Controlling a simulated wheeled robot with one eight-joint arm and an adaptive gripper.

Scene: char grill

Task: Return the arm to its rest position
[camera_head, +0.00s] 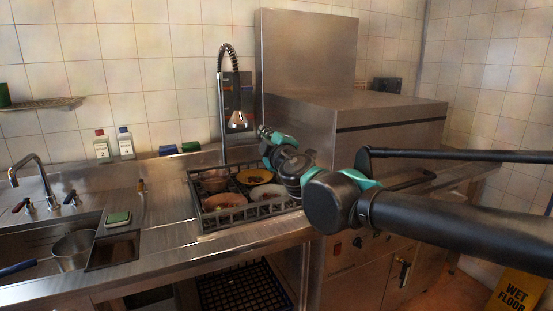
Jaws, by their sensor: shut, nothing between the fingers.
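My arm enters from the right edge and reaches over the steel counter (160,262) toward its dish rack (235,216). Its dark joints with teal rings stand above the right end of the rack. My gripper (263,131) is at the far end of the arm, small in the view, beside the hanging spray tap. It is shut and holds nothing. My own wrist partly hides it, so its fingertips show poorly.
The rack holds several bowls and plates, one a yellow bowl (254,176). A spray tap (237,118) hangs behind it. A large steel dishwasher (390,121) stands at the right. At left are a sink with a pot (74,250) and two bottles (125,143).

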